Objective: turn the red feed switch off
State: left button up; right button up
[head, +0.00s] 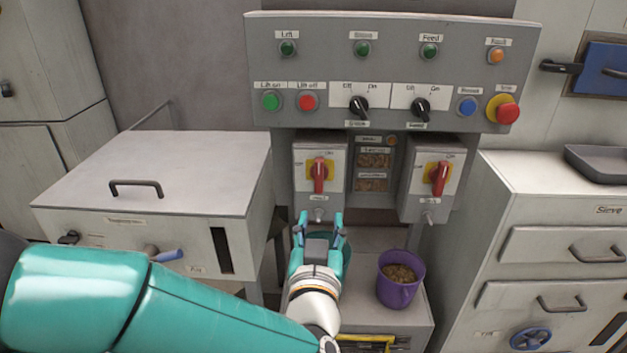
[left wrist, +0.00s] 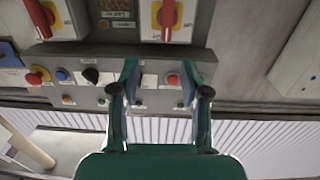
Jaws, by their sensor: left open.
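Two red rotary handles on yellow plates sit on grey boxes under the control panel: a left red switch (head: 319,175) and a right red switch (head: 439,180). Both handles stand about upright. Their small labels are too blurred to tell which one is the feed switch. In the left wrist view, which is upside down, the left switch (left wrist: 168,17) is at top centre and the right switch (left wrist: 41,18) at top left. My left gripper (head: 320,222) is open and empty, just below the left switch box, its fingers pointing up towards the panel. My right gripper is out of view.
The control panel (head: 392,75) above carries lamps, buttons, two black selectors and a red emergency stop (head: 507,112). A purple bucket (head: 399,285) of pellets stands at lower right of my gripper. A white cabinet (head: 150,175) is left, a drawer unit (head: 560,205) right.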

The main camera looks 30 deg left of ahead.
pick_arm(q)
jog(key=p, duration=0.8)
send_near(319, 170)
jog(key=p+x, duration=0.1)
jog(key=x, duration=0.9)
jog(key=shift+w+a+p, duration=0.1)
jog(key=shift+p, duration=0.3)
